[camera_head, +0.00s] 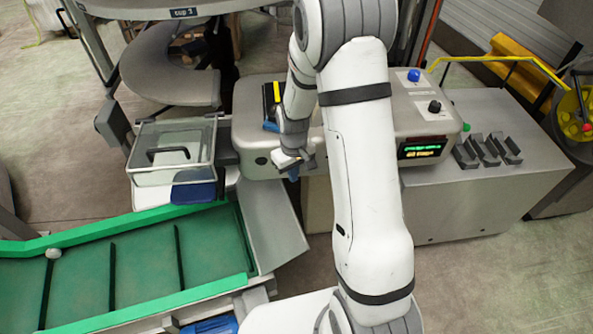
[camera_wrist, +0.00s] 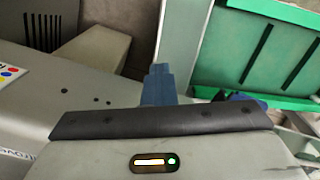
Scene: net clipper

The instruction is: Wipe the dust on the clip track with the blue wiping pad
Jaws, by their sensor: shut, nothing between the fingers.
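My gripper (camera_head: 292,172) hangs in front of the light grey machine housing in the head view. Its blue-grey fingers also show in the wrist view (camera_wrist: 158,84), shut together and empty. A small blue piece (camera_head: 270,126), which may be the wiping pad, shows just left of my wrist, beside a black holder (camera_head: 267,93) with a yellow strip on top of the machine. My arm hides part of this area. I cannot make out the clip track or any dust for certain in either view.
A green conveyor (camera_head: 140,262) with dark cleats lies at the lower left, with a clear lidded box (camera_head: 172,150) above it. A control panel with a blue button (camera_head: 414,75) and display (camera_head: 422,148) stands right of my arm. Grey clips (camera_head: 487,150) sit on the right cabinet.

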